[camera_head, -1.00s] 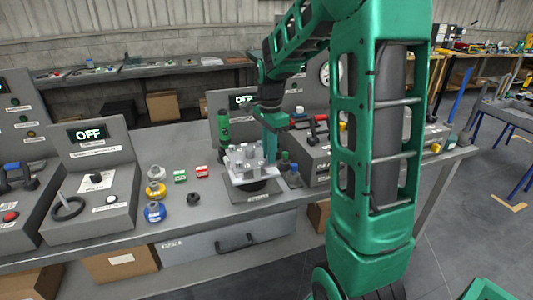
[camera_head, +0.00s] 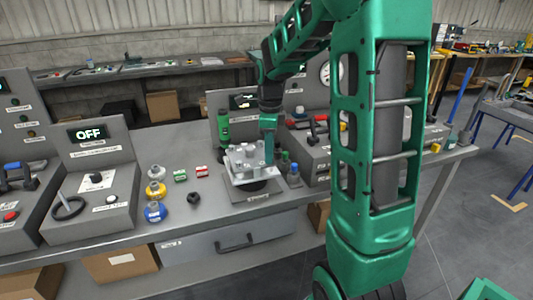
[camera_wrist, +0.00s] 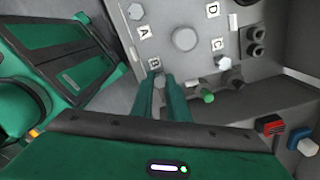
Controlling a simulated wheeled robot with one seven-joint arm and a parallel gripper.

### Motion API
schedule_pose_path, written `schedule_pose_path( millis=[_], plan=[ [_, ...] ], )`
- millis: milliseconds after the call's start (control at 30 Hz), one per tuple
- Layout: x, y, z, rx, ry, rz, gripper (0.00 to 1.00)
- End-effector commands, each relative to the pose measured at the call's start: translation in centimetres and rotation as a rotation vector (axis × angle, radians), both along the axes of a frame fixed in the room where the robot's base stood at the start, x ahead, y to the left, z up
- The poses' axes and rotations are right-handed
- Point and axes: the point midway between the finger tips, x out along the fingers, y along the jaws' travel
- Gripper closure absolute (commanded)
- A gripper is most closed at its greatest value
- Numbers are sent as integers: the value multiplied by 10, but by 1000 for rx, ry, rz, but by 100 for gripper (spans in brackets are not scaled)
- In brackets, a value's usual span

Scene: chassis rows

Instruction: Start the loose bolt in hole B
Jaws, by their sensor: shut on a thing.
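In the wrist view the plate (camera_wrist: 187,70) carries labels A, B, C and D, with the boss (camera_wrist: 185,39) in the middle. My gripper (camera_head: 268,163) points down at the plate's right side.
Bolt heads stand near label A (camera_wrist: 135,12) and label C (camera_wrist: 222,62). A green-topped part (camera_wrist: 207,96) is right of the fingers. Yellow and blue knobs (camera_head: 155,212) are on the bench to the left.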

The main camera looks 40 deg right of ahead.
Motion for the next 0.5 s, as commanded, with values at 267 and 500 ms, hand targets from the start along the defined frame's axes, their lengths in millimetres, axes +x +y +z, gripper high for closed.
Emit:
schedule_pose_path(
  millis=[267, 500],
  plan=[
    [0, 0, 0, 0, 2, -117, 100],
    [0, 0, 0, 0, 2, -114, 81]
  ],
)
